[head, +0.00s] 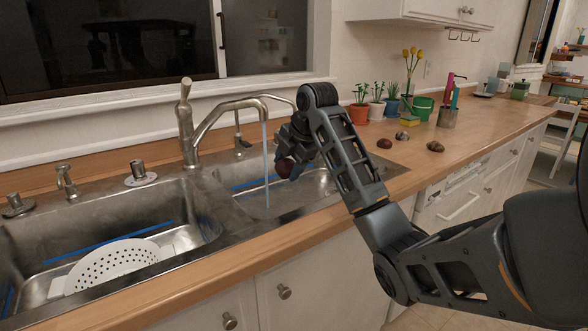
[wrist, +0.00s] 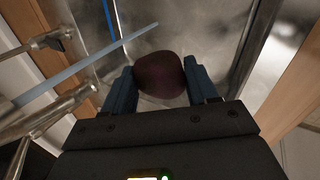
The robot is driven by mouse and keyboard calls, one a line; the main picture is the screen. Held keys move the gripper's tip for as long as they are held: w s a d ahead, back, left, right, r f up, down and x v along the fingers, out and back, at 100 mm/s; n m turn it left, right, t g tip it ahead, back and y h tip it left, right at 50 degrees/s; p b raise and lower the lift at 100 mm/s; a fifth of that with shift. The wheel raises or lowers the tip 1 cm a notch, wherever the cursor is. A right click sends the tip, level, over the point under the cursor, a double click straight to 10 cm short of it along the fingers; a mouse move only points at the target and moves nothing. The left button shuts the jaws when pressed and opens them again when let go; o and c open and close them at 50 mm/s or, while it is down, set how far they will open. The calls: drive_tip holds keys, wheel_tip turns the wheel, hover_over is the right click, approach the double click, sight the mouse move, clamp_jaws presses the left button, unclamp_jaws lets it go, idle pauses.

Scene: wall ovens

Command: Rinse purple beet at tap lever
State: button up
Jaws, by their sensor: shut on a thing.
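The purple beet (head: 285,168) is dark and round. My gripper (wrist: 160,84) is shut on the beet (wrist: 160,75), with one finger on each side of it. In the head view my gripper (head: 290,160) holds it above the right sink basin (head: 300,190). The tap (head: 225,108) has a tall lever (head: 186,90) at its left, by the wall. A blue-grey stream of water (head: 266,160) falls from the tap into the basin, just left of the beet. In the wrist view the stream (wrist: 90,60) passes to the left of the beet, apart from it.
A white colander (head: 110,263) sits in the left basin (head: 40,285). Potted plants (head: 360,112), a green bucket (head: 423,107) and several dark roundish items (head: 435,146) stand on the counter (head: 475,125) at right. A second small spout (head: 237,130) stands behind the right basin.

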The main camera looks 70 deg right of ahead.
drive_tip(key=w+d+f+b, duration=0.1)
drive_tip(key=w+d, duration=0.3)
drive_tip(key=w, duration=0.4)
drive_tip(key=shift+f+b, duration=0.4)
drive_tip(key=shift+b, duration=0.2)
drive_tip(key=shift+w+d, duration=0.1)
drive_tip(key=shift+d, duration=0.15)
drive_tip(key=shift+s+d, duration=0.25)
drive_tip(key=shift+d, duration=0.15)
drive_tip(key=shift+a+p, duration=0.15)
drive_tip(key=shift+p, duration=0.25)
drive_tip(key=shift+w+a, duration=0.25)
drive_tip(key=shift+a, duration=0.15)
drive_tip(key=shift+s+d+p, duration=0.1)
drive_tip(key=shift+d+p, duration=0.05)
drive_tip(key=shift+p, duration=0.15)
drive_tip(key=shift+s+d, duration=0.2)
drive_tip(key=shift+d, duration=0.2)
